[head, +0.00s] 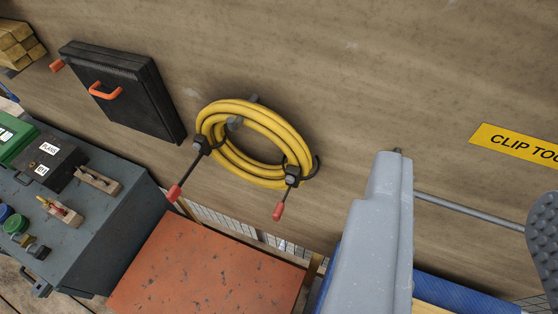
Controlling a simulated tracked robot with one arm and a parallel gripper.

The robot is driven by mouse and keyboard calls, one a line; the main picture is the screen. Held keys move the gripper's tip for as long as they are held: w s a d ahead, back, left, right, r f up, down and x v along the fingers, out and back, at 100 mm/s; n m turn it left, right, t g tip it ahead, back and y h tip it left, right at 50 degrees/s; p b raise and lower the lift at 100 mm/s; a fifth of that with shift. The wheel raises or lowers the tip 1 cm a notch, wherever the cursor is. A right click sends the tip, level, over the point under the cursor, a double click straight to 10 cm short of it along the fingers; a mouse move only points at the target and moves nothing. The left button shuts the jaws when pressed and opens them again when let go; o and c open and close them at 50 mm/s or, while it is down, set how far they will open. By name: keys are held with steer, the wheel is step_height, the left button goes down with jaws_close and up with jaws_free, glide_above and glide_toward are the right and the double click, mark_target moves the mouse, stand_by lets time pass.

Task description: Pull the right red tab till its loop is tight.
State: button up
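A yellow hose coil (228,110) hangs against the plywood wall, left of centre. The right red tab (278,211) hangs on a short dark cord below a black buckle (292,172) at the coil's lower right. The black loop there bows out beyond the hose on its right side, with a visible gap. The left red tab (173,193) hangs from a similar buckle (202,143). A grey tapered part, apparently of my gripper (385,235), rises right of the coil, apart from both tabs. Its finger opening cannot be made out.
A black case (125,90) with an orange handle is on the wall at left. A grey workbench (95,235) and an orange-red panel (208,268) are below. A grey rod (465,208) runs under a yellow sign (515,144). The wall above the coil is clear.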

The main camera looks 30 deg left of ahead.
steer(key=w+a+f+n+g+p, duration=0.2)
steer(key=w+n+g+p, duration=0.1)
steer(key=w, duration=0.2)
steer(key=n+g+p, duration=0.8)
steer(key=n+g, duration=0.3)
steer(key=n, duration=0.3)
glide_above(278, 208)
step_height(278, 208, down, 16)
steer(key=shift+f+p, duration=0.8)
steer(key=shift+f, duration=4.8)
steer(key=c, duration=0.7)
